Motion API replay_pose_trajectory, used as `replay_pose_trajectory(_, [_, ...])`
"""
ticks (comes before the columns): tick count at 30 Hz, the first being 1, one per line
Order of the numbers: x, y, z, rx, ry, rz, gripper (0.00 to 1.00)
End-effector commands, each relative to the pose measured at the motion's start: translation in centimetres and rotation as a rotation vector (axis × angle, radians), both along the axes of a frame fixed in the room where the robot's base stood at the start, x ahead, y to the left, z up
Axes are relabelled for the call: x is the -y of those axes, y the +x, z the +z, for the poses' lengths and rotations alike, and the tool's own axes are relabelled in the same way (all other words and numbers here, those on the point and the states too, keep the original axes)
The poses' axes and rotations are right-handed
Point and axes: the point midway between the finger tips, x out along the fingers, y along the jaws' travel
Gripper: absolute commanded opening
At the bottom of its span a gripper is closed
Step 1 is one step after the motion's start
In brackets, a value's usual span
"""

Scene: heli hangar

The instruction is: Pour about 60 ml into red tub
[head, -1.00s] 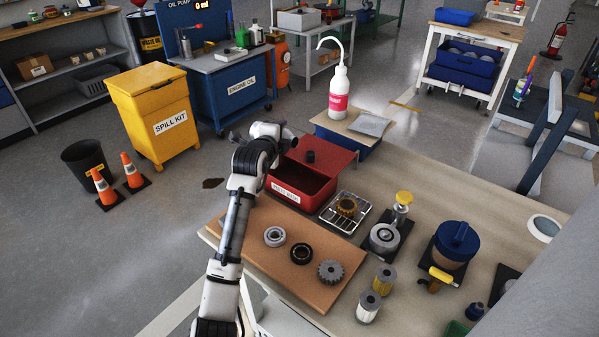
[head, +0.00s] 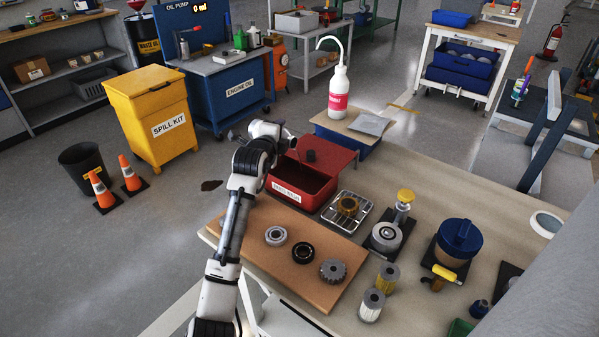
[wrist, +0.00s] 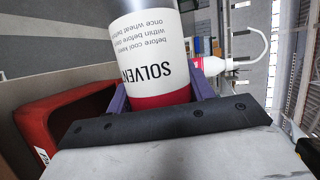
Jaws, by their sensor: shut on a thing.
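My gripper (wrist: 161,96) is shut on a solvent container (wrist: 150,55) in the wrist view. It has a white label reading SOLVENT, upside down in this picture, and a red band by the jaws. Its far end runs out of the frame, so its mouth and any flow are hidden. The red tub (head: 291,190) stands on the bench in the head view, its top open and its inside dark. Its red wall (wrist: 58,122) shows left of the container in the wrist view. In the head view my arm reaches just behind and left of the tub; the held container is not clearly visible there.
A red lid-like panel (head: 335,153) with a black knob lies behind the tub's opening. A white wash bottle (head: 339,92) with a curved spout stands behind it. A metal tray (head: 362,213) sits right of the tub; a brown board (head: 310,279) with bearings lies in front.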

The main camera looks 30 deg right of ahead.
Motion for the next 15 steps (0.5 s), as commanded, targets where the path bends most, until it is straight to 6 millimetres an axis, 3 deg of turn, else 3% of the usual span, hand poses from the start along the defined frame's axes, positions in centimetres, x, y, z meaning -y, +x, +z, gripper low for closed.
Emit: replay_pose_trajectory(15, [0.43,0.24,-0.07,0.038,0.011,0.000,0.23])
